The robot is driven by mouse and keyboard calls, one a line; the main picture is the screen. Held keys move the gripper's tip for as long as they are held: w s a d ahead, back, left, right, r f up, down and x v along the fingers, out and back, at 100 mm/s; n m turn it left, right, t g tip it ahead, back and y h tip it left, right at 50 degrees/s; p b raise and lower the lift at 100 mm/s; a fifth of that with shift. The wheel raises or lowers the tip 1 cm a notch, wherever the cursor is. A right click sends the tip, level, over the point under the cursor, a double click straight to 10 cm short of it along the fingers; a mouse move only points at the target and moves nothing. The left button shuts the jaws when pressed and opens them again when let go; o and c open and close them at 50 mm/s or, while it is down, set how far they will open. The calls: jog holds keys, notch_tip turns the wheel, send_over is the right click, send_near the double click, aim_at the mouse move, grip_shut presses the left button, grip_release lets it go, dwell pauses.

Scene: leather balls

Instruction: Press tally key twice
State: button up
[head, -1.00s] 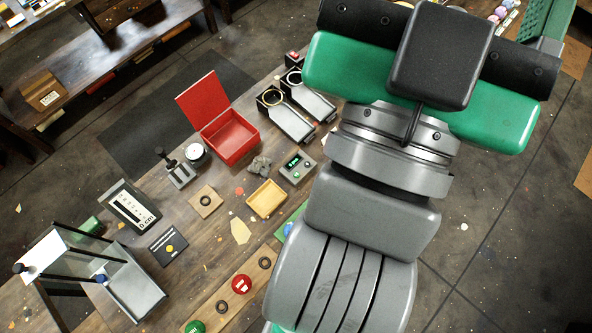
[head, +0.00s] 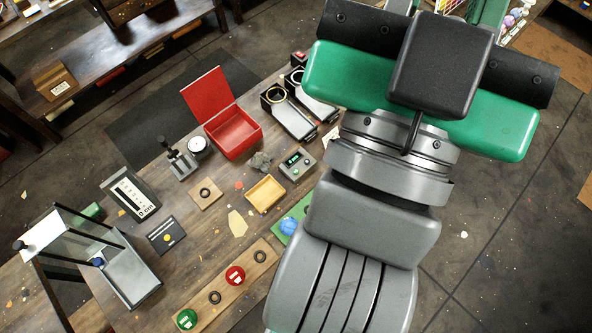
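The wide green and black end of my arm, seemingly my gripper's body (head: 425,100), is at the upper right, up and right of the box in the picture. The fingers are hidden, so their opening and anything between them do not show.
An open red box (head: 234,138), two ring-topped stands (head: 290,120) and a yellow tray (head: 266,194) lie around the counter. A grey lump (head: 261,162) sits close to its left.

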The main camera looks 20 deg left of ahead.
grip_shut()
dwell(1.3)
